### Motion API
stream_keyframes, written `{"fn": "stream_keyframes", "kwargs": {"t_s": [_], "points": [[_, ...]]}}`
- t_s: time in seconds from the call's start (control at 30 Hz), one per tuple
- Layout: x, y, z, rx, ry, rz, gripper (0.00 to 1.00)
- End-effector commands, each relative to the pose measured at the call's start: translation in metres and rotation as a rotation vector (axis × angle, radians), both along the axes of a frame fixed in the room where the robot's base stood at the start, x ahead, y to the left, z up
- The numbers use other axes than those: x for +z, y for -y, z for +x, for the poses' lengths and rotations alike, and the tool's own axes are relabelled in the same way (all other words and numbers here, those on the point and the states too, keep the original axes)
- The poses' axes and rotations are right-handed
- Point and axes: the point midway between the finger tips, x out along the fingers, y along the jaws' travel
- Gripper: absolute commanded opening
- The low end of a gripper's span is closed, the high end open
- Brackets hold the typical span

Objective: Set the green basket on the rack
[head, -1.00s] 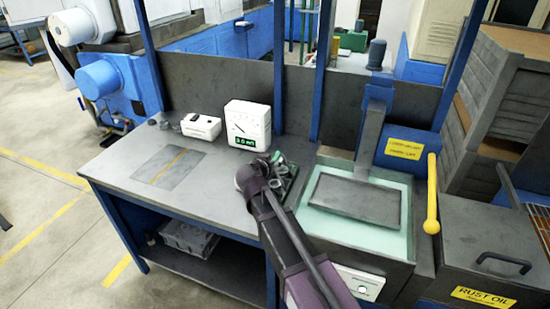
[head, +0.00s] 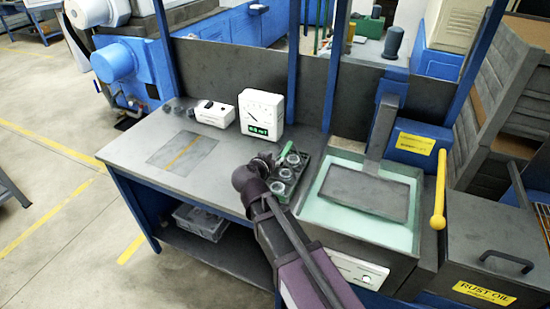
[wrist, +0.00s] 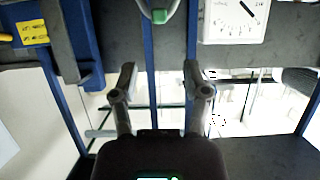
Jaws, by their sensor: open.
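The green basket (head: 290,178) stands on the workbench beside the wash tank, with several grey rings in it and a bright green handle part (head: 283,147). My gripper (head: 262,162) is at the basket's left side in the head view, partly overlapping it. Whether they touch cannot be told. In the wrist view my gripper (wrist: 163,78) is open, with nothing between its fingers. A green-tipped piece (wrist: 158,14) shows at that view's top edge, perhaps the handle. A flat grey plate (head: 366,194), which may be the rack, sits tilted in the pale green tank.
A white dial gauge (head: 262,114) and a small white box (head: 215,113) stand behind the basket. Blue posts rise at the bench's back. A yellow lever (head: 438,200) is right of the tank. The rust oil box (head: 490,245) is farther right. The bench's left half is mostly clear.

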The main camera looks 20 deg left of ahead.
Motion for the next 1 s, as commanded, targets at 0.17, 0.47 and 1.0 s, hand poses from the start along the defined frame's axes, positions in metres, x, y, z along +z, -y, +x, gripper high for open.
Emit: {"fn": "stream_keyframes", "kwargs": {"t_s": [0.17,0.47,1.0], "points": [[0.000,0.000,0.000,0.000,0.000,0.000,0.60],[0.000,0.000,0.000,0.000,0.000,0.000,0.60],[-0.021,0.074,0.017,-0.099,-0.137,-0.067,0.60]]}}
